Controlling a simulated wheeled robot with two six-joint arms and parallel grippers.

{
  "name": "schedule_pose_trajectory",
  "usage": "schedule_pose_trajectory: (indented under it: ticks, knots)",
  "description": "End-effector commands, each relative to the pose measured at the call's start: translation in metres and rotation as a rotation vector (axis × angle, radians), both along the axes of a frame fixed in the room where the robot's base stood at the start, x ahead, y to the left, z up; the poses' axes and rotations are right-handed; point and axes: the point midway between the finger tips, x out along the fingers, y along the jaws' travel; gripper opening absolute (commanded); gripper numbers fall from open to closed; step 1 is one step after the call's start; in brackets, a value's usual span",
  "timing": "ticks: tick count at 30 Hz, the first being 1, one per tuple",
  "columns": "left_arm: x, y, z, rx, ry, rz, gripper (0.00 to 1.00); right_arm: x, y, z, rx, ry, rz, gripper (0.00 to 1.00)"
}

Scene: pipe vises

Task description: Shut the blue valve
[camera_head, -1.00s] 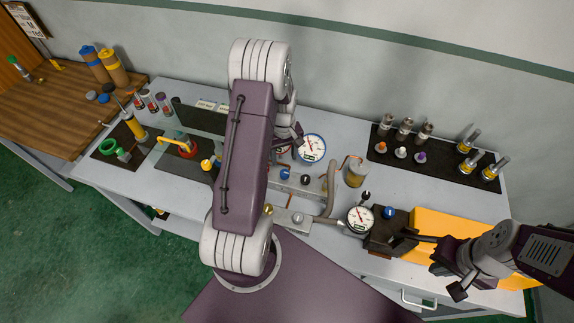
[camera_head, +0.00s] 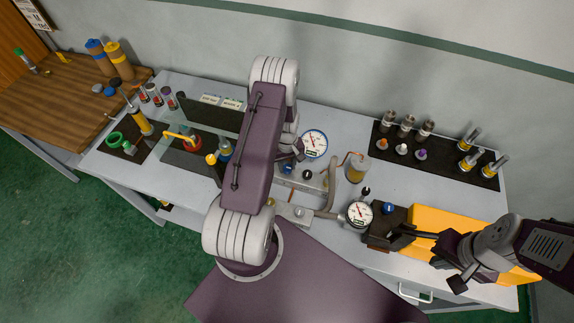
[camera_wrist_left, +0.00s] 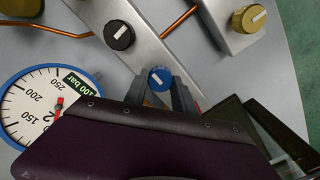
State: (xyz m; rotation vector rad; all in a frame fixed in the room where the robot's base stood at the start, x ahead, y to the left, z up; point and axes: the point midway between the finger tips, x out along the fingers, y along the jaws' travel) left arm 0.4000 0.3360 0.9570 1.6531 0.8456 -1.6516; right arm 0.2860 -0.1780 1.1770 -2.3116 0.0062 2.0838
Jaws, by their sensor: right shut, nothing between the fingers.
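The blue valve knob (camera_wrist_left: 160,79) has a white pointer line and sits on the metal block in the left wrist view. My left gripper (camera_wrist_left: 160,88) has one finger on each side of it; whether they press on it I cannot tell. In the head view, the blue knob (camera_head: 286,168) is partly covered by my left arm. My right gripper (camera_head: 396,236) is shut and empty, close to a dark block with another blue knob (camera_head: 387,208).
A black knob (camera_wrist_left: 119,35) and a brass knob (camera_wrist_left: 249,18) are close by in the wrist view. A gauge (camera_head: 314,143) stands behind the valves and a second gauge (camera_head: 360,213) near the right gripper. A yellow box (camera_head: 428,221) lies at the right.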

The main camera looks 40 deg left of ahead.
Motion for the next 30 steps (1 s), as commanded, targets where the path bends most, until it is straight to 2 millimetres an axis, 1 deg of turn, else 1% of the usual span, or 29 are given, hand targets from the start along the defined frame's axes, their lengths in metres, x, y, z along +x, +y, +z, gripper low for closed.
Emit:
schedule_pose_trajectory:
  ticks: [1, 2, 3, 8, 14, 20, 30]
  knots:
    - [0.000, 0.000, 0.000, 0.000, 0.000, 0.000, 0.12, 0.000, 0.000, 0.000, 0.000, 0.000, 0.000, 0.00]
    - [0.000, 0.000, 0.000, 0.000, 0.000, 0.000, 0.04, 0.000, 0.000, 0.000, 0.000, 0.000, 0.000, 0.00]
    - [0.000, 0.000, 0.000, 0.000, 0.000, 0.000, 0.00, 0.000, 0.000, 0.000, 0.000, 0.000, 0.000, 0.00]
    - [0.000, 0.000, 0.000, 0.000, 0.000, -0.006, 0.00, 0.000, 0.000, -0.001, 0.000, 0.000, 0.000, 0.00]
    - [0.000, 0.000, -0.001, 0.000, 0.001, -0.063, 0.00, 0.000, 0.000, -0.005, 0.000, 0.000, 0.000, 0.00]
    - [0.000, 0.000, -0.002, -0.001, 0.001, -0.202, 0.00, 0.000, 0.000, -0.013, 0.000, 0.000, 0.000, 0.00]
    - [0.000, 0.000, -0.002, 0.000, 0.001, -0.523, 0.00, 0.000, 0.000, -0.028, 0.000, 0.000, 0.000, 0.00]
